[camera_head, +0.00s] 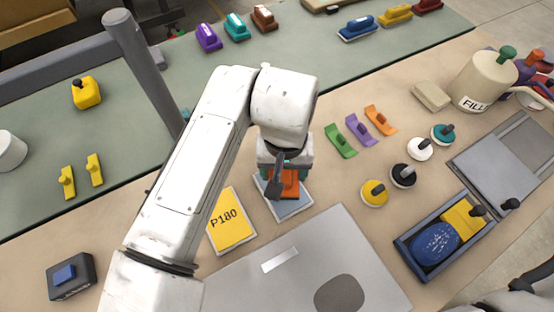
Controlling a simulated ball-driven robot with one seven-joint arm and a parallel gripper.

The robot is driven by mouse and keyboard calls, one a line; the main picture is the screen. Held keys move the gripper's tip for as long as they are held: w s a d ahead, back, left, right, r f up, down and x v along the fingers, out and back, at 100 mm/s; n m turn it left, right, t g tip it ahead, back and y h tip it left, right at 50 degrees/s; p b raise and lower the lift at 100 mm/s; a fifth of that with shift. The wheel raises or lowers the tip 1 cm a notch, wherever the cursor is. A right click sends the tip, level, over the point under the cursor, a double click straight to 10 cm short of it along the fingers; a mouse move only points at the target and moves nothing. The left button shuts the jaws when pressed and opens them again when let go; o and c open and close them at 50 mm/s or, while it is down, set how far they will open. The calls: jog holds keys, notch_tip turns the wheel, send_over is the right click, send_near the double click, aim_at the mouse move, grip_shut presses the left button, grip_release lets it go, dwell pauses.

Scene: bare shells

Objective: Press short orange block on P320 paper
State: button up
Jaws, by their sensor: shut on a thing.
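My gripper (285,176) points down near the middle of the view and is shut on the orange block (290,189). The block is partly hidden by my gripper and a dark part of it. Under the block lies a blue-grey sheet (293,210) with a pale border. I cannot read a label on it, so I cannot confirm that it is the P320 paper. The block appears low over the sheet, but I cannot tell whether it touches. A yellow sheet marked P180 (230,222) lies just left of it.
A grey metal plate (300,270) lies in front. Green, purple and orange curved pieces (380,120) lie to the right, with several round knobbed pads (374,193) nearby. A blue tray (425,265) stands at the right. A grey post (145,70) rises behind my arm.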

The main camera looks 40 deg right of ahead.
jog(key=shift+f+b, duration=2.25)
jog(key=shift+f, duration=0.6)
jog(key=shift+f+b, duration=0.3)
jog(key=shift+f, duration=0.25)
notch_tip(320, 180, up, 7)
jog(key=p, duration=0.6)
jog(key=shift+r, duration=0.1)
dwell(0.4)
dwell(0.8)
